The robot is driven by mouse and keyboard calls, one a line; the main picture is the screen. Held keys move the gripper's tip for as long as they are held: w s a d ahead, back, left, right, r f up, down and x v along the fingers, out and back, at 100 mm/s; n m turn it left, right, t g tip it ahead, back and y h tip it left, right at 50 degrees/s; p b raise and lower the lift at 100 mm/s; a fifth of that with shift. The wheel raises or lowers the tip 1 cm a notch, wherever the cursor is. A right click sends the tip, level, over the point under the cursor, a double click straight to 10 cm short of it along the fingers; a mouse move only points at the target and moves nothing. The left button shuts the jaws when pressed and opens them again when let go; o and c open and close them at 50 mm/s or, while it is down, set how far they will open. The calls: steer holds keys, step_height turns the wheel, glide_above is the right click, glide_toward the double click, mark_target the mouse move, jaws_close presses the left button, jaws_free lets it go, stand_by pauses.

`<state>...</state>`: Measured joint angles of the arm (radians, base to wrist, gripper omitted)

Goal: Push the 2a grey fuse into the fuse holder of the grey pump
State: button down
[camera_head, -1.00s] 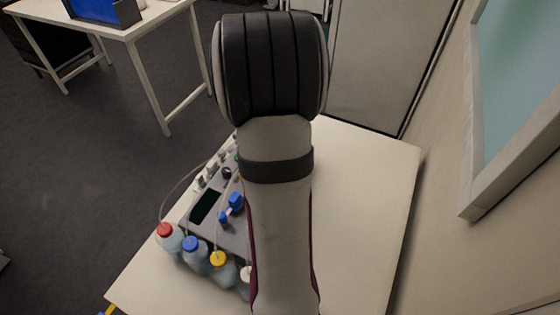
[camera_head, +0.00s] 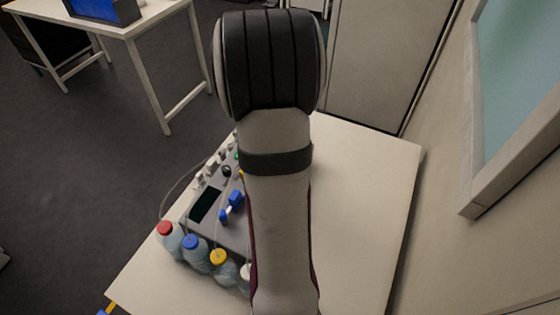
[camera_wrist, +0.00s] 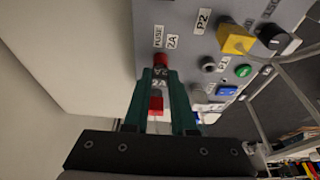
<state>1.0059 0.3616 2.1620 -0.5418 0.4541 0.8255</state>
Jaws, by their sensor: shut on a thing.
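In the wrist view, my gripper (camera_wrist: 160,76) has its two green fingers shut on a fuse (camera_wrist: 157,83). The fingertips are close to the grey pump's front panel (camera_wrist: 178,63), beside the printed labels "FUSE" and "2A". A red part (camera_wrist: 160,59) shows at the panel just beyond the fingertips, where the fuse holder seems to be. I cannot tell how far the fuse is in. In the head view, my arm hides my gripper and the fuse.
The panel also bears a yellow plug (camera_wrist: 236,40), a black knob (camera_wrist: 276,38), a green button (camera_wrist: 243,71) and a blue connector (camera_wrist: 227,90). In the head view, bottles with coloured caps (camera_head: 192,243) stand in front of the device. The table's right side (camera_head: 365,200) is clear.

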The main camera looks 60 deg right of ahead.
steer(key=shift+f, duration=0.3)
steer(key=c, duration=0.7)
jaws_free()
steer(key=shift+o, duration=0.2)
steer(key=v, duration=1.5)
steer(key=shift+a+r, duration=0.15)
steer(key=shift+r, duration=0.25)
